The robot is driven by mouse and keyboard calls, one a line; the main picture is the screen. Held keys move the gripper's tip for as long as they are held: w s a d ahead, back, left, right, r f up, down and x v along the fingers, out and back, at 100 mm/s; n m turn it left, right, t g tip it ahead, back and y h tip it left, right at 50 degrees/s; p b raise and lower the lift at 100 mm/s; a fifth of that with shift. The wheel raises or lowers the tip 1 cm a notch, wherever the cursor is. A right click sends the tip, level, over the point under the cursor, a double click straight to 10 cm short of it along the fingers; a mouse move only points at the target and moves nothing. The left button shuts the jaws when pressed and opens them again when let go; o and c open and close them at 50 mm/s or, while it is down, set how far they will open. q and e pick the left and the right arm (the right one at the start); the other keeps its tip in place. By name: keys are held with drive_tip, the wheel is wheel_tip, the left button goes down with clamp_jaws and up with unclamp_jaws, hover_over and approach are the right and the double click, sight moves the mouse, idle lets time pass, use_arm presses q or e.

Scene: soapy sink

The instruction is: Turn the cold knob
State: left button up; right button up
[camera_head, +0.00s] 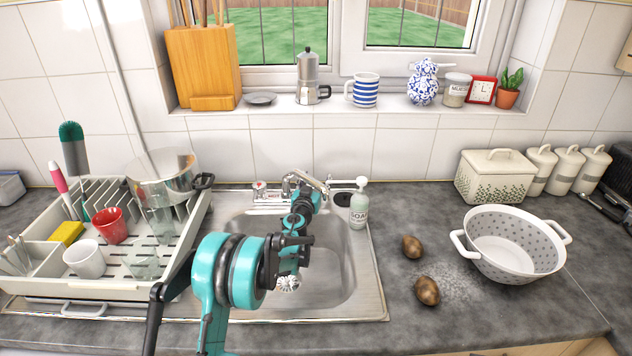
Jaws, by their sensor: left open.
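The chrome tap (300,180) stands at the back rim of the sink. Its left knob (260,188) is in clear view, with a reddish mark on top. The right side of the tap, where a second knob would sit, is partly covered by my arm, and I cannot make out a cold mark. My left gripper (308,192) is at the far end of the teal arm, over the back of the basin, close to the tap's right side. It is open. Its fingertips are small and partly hidden, so I cannot tell whether they touch the tap. My right gripper is out of view.
A soap bottle (359,205) stands just right of the tap. A dish rack (120,290) with cups and a pot is on the left. Two potatoes (413,247) and a colander (513,245) are on the right worktop. The basin (335,270) looks largely empty.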

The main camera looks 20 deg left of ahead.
use_arm(q)
drive_tip(key=c, duration=1.3)
drive_tip(key=shift+c, duration=0.4)
drive_tip(key=shift+n+y, duration=0.4)
drive_tip(key=shift+y, duration=0.2)
drive_tip(key=n+y, duration=0.1)
drive_tip(key=y, duration=0.1)
drive_tip(key=shift+a+n+g+y, duration=0.3)
drive_tip(key=shift+n+y, duration=0.1)
drive_tip(key=shift+s+a+n+g+y, duration=0.15)
drive_tip(key=shift+n+g+y, duration=0.1)
drive_tip(key=shift+n+y, duration=0.3)
drive_tip(key=shift+a+n+g+y, duration=0.2)
drive_tip(key=shift+n+g+y, duration=0.15)
drive_tip(key=shift+y, duration=0.45)
drive_tip(key=shift+s+a+n+g+y, duration=0.1)
drive_tip(key=shift+a+n+g+y, duration=0.1)
drive_tip(key=shift+n+y, duration=0.4)
drive_tip(key=shift+y, duration=0.35)
